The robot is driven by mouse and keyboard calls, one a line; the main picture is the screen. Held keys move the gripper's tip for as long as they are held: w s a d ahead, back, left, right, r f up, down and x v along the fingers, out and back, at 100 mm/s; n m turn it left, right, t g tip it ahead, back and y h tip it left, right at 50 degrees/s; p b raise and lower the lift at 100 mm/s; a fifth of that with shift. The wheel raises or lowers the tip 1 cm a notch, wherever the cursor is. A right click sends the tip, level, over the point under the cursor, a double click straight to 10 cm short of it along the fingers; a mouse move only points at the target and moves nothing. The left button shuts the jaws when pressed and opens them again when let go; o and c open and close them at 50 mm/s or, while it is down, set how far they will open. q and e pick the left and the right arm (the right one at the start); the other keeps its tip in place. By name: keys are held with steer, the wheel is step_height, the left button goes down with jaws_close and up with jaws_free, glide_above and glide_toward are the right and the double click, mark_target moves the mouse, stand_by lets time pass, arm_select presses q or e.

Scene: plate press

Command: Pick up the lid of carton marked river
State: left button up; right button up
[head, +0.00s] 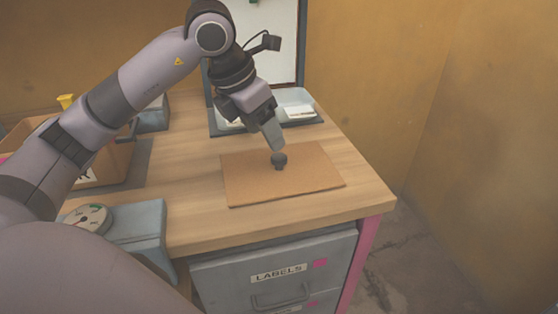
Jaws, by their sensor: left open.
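A flat brown lid (245,185) lies on the wooden table near its right front corner. A small dark knob (279,160) stands up from it. My left gripper (273,143) points down at the knob, its jaws open. The fingers overlap one another in the picture, so I cannot tell whether they are around the knob or just above it. A brown carton (112,166) stands at the left, partly hidden by my left arm. Only an end letter of its label (86,178) shows, so I cannot read the full word. My right gripper is not in view.
A grey tray with pale contents (296,107) sits at the back, before a white upright panel (272,42). A scale with a round dial (88,217) stands at the front left. A drawer marked LABELS (275,275) is below the tabletop. Bare table surrounds the lid.

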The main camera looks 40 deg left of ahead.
mark_target(279, 157)
arm_select(q)
steer(key=shift+w+f, duration=0.3)
steer(key=shift+f, duration=0.2)
steer(key=x, duration=0.6)
steer(key=shift+d+r, duration=0.1)
steer(key=shift+d, duration=0.15)
steer(key=c, duration=1.1)
